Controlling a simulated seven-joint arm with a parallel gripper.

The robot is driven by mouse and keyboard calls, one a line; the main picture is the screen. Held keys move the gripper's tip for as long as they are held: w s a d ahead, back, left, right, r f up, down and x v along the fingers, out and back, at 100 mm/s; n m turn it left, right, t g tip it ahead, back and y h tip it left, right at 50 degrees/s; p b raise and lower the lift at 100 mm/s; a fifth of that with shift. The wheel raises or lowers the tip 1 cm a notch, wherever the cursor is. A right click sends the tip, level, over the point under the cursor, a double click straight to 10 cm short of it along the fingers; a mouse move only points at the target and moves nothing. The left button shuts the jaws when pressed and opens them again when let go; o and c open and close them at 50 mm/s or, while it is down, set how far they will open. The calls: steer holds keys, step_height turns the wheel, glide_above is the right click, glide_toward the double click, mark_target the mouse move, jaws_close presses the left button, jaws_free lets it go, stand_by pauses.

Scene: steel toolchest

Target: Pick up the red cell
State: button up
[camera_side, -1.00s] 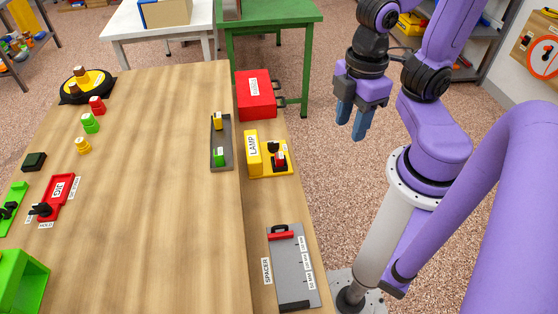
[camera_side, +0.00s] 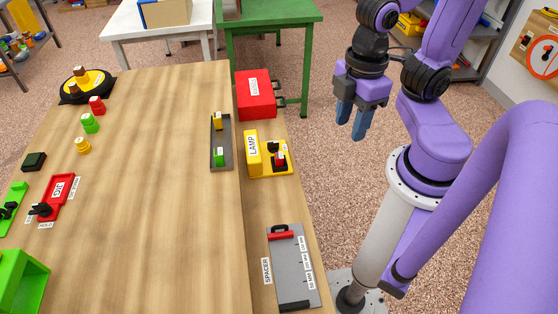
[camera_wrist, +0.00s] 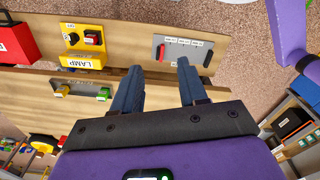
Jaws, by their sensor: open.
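A small red block (camera_side: 280,159), which looks like the red cell, sits in the black holder on the yellow lamp unit (camera_side: 253,154). It also shows in the wrist view (camera_wrist: 93,38), at upper left on the lamp unit (camera_wrist: 84,62). A grey tray (camera_side: 228,148) to the left of the lamp holds a yellow cell (camera_side: 217,121) and a green cell (camera_side: 218,157). My gripper (camera_side: 351,126) is open and empty, raised to the right of the bench and apart from the lamp. In the wrist view its fingers (camera_wrist: 159,67) are spread.
A red box (camera_side: 256,95) stands behind the lamp. A grey spacer plate (camera_side: 294,270) with a red bar lies nearer the front on the lower ledge. Red, green and yellow pieces and a red fixture (camera_side: 57,200) are at left. The bench middle is clear.

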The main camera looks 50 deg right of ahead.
mark_target(279, 154)
steer(key=shift+o, duration=1.4)
steer(key=w+f+n+t+h, duration=0.5)
steer(key=w+f+n, duration=0.25)
steer(key=f, duration=0.55)
steer(key=w+f+n+t+h, duration=0.45)
steer(key=w+f+n, duration=0.3)
steer(key=f, duration=0.55)
steer(key=shift+m+h, duration=0.35)
steer(key=shift+m, duration=0.05)
steer(key=x, duration=1.2)
steer(key=shift+s+d+f, duration=0.1)
steer(key=shift+d+f, duration=0.1)
steer(key=shift+f, duration=0.3)
steer(key=c, duration=1.1)
steer(key=shift+o, duration=0.2)
steer(key=shift+r, duration=0.15)
